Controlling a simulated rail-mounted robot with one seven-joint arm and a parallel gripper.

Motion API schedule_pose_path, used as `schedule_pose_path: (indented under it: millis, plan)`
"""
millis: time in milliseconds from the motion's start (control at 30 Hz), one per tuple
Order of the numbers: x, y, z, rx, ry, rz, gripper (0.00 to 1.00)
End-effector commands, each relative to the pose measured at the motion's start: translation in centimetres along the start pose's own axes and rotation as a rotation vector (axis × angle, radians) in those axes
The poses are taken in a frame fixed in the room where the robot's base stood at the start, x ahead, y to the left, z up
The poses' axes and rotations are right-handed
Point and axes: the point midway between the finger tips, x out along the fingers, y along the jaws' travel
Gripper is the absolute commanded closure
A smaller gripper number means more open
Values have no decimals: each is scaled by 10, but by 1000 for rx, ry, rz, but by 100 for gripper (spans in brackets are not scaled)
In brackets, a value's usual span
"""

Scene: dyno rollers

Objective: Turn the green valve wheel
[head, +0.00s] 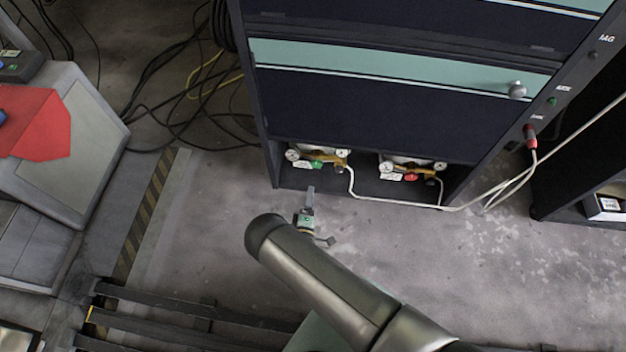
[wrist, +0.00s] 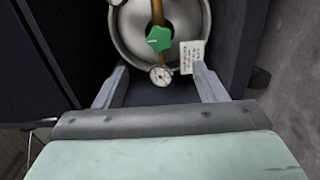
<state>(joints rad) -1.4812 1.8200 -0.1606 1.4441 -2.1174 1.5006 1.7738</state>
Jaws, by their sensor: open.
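The green valve wheel (wrist: 159,39) is a small lobed knob on a brass stem, in front of the round metal end of a tank (wrist: 128,30). In the head view the green wheel (head: 316,164) sits low in the left bay of the dark cabinet.
A gauge (wrist: 161,76) is just below the wheel, with a white tag (wrist: 192,56) to its right. A red valve wheel (head: 410,177) is in the right bay. A white hose (head: 385,201) runs from the bays rightward. Dark cabinet walls (wrist: 228,45) flank the wheel. Cables (head: 185,100) lie left.

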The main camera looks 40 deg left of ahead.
Motion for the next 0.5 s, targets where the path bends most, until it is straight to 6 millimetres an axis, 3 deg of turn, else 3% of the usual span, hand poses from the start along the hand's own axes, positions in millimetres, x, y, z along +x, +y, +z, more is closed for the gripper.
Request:
schedule_pose_path:
  millis: [200, 500]
  plan:
    - [-29, 0, 0, 0, 1, 0, 35]
    - [-35, 0, 0, 1, 1, 1, 35]
